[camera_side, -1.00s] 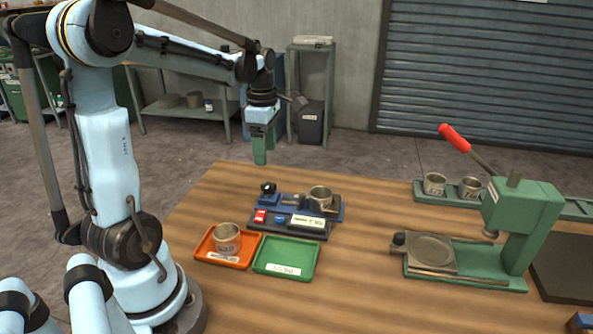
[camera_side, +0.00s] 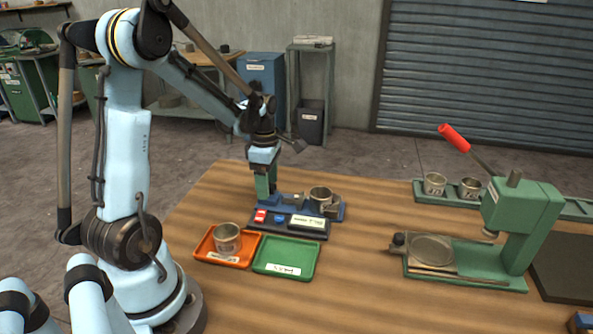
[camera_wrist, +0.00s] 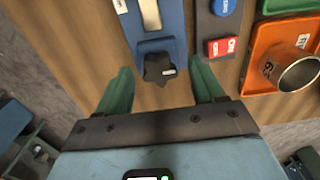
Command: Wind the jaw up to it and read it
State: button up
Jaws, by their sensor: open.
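The blue gauge fixture (camera_side: 334,211) stands near the back left of the table. My gripper (camera_side: 264,193) points down at the knob end and is open, with a gap on either side of the knob in the wrist view (camera_wrist: 163,70). The readout (camera_side: 307,222) is on the dark panel in front; its digits are too small to read.
The panel has a red button (camera_side: 261,215) and a blue button (camera_side: 280,219). An orange tray (camera_side: 203,252) holds a metal cup (camera_side: 228,240); an empty green tray (camera_side: 287,257) is beside it. A green press (camera_side: 525,225) stands right, with clear table between.

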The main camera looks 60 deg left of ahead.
jog(key=shift+c, duration=0.5)
jog(key=c, duration=1)
jog(key=shift+o, duration=0.2)
